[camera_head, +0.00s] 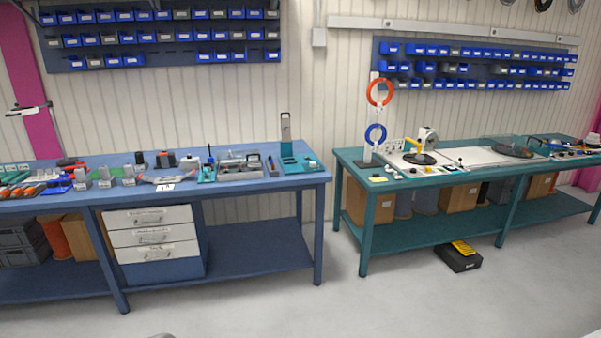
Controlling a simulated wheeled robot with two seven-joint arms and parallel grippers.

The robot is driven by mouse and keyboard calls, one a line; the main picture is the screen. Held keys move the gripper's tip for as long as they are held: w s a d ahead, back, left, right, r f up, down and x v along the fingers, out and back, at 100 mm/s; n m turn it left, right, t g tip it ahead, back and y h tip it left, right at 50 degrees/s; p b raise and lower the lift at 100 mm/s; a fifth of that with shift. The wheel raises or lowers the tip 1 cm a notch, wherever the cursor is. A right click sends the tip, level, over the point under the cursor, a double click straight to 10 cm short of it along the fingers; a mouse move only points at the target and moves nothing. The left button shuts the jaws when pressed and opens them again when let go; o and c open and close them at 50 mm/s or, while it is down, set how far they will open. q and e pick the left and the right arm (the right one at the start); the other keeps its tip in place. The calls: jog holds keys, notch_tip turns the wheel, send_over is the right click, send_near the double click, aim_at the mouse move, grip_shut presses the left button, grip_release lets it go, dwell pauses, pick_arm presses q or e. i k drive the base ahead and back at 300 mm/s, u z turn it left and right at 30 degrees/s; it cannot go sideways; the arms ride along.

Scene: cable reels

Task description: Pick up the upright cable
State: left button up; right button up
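An orange cable ring (379,92) and a blue cable ring (375,134) hang one above the other on a tall, upright pale stand (374,82). The stand is at the left end of the green workbench (372,222) in the head view. Both rings stand upright, facing me. I cannot tell which of them the task means. Neither of my grippers shows in this view, and nothing of mine touches the rings.
A blue workbench (262,189) with tools and a drawer unit (152,238) stands at left. A floor gap separates the benches. A black and yellow box (458,256) lies on the floor by the green bench. The floor in front (400,305) is clear.

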aim_at(210, 159)
jog(key=i, duration=0.4)
jog(key=u, duration=1.4)
jog(key=i, duration=1.75)
jog(key=u, duration=1)
